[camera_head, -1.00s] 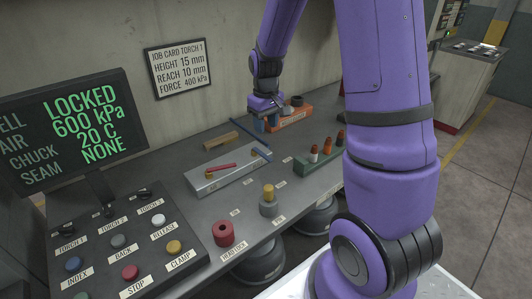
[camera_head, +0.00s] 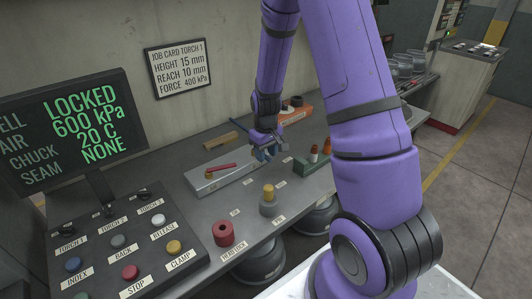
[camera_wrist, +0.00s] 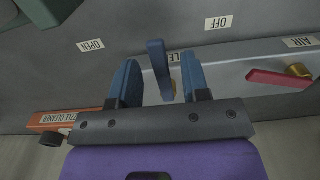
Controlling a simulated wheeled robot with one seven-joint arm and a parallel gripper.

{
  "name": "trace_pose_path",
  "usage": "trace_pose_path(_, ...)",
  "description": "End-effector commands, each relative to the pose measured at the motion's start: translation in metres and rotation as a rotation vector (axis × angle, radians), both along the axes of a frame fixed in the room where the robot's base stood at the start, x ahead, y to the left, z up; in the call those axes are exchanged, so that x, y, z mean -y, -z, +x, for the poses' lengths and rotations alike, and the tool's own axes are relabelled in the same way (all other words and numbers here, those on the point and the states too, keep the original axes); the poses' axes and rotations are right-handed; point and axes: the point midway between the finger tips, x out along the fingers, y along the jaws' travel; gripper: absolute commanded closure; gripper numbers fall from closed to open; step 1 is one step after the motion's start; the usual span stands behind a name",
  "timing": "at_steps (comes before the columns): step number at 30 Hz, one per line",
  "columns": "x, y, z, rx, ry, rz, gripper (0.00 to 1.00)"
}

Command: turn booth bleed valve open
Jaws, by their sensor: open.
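The blue valve lever (camera_wrist: 158,68) shows in the wrist view on a grey bar (camera_wrist: 232,70), with its end between the labels OPEN (camera_wrist: 90,45) and OFF (camera_wrist: 218,22). My gripper (camera_wrist: 160,62) is open, with one blue finger on each side of the lever and a gap visible on both sides. A label behind the lever is mostly hidden. In the head view my gripper (camera_head: 265,155) is low at the right end of the grey bar (camera_head: 208,186) and covers the blue lever there.
A red lever (camera_head: 222,167) lies along the same bar. A dark green rack (camera_head: 303,168) with small bottles stands right of my gripper. An orange box (camera_head: 298,114) is behind.

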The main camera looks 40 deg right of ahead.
Motion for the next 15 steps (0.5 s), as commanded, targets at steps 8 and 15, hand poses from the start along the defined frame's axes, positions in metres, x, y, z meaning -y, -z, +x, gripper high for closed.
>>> trace_pose_path(8,-0.0001,0.0007,0.0,0.0,0.0,0.0,0.62)
trace_pose_path(15,-0.0001,0.0005,0.0,0.0,0.0,0.0,1.0)
